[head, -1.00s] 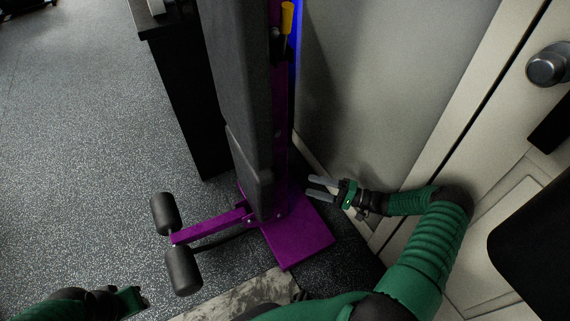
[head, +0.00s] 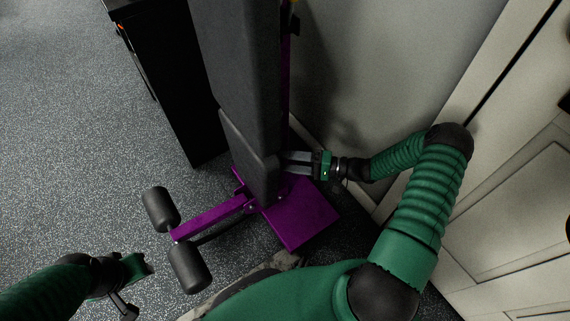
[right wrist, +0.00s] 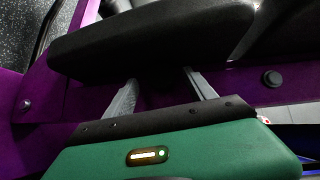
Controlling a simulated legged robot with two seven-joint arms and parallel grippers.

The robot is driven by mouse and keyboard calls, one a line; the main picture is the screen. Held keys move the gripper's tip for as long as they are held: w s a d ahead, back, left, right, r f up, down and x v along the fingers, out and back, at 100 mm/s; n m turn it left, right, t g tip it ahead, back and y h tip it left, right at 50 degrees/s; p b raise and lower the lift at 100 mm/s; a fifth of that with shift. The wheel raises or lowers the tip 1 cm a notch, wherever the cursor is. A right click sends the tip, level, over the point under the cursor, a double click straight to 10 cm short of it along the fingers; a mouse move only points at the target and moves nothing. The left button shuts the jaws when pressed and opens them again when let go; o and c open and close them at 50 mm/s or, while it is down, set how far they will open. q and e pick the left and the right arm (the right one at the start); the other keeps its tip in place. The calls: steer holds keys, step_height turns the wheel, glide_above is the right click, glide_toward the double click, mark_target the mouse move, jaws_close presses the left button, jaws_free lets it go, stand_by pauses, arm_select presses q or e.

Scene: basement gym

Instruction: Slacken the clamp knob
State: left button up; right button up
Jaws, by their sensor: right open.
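The purple bench frame (head: 300,212) with dark grey pads (head: 240,80) stands upright against the wall. My right gripper (head: 284,160) is open beside the lower pad's right edge. In the right wrist view its two fingers (right wrist: 160,82) are spread, their tips close under a dark pad (right wrist: 150,40), with purple frame behind. A round black knob or bolt head (right wrist: 272,78) sits on the purple frame right of the fingers; I cannot tell if it is the clamp knob. Nothing shows between the fingers. My left gripper (head: 138,266) is low at the left, its jaws unclear.
Two black foam rollers (head: 160,208) stick out left on a purple bar. A black cabinet (head: 165,80) stands behind the bench. The grey wall (head: 370,70) and pale panelled door (head: 520,200) close off the right side. Speckled floor (head: 60,120) is open at left.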

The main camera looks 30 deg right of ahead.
steer(key=shift+w+a+f, duration=0.1)
steer(key=shift+w+a, duration=0.35)
steer(key=shift+w, duration=0.05)
steer(key=shift+c, duration=0.4)
steer(key=c, duration=1.3)
steer(key=m+t+y+b, duration=0.1)
steer(key=m, duration=0.1)
steer(key=f+m+t+y+b, duration=0.1)
steer(key=m+t, duration=0.1)
steer(key=shift+s+a+m+y, duration=0.1)
steer(key=shift+m+y, duration=0.2)
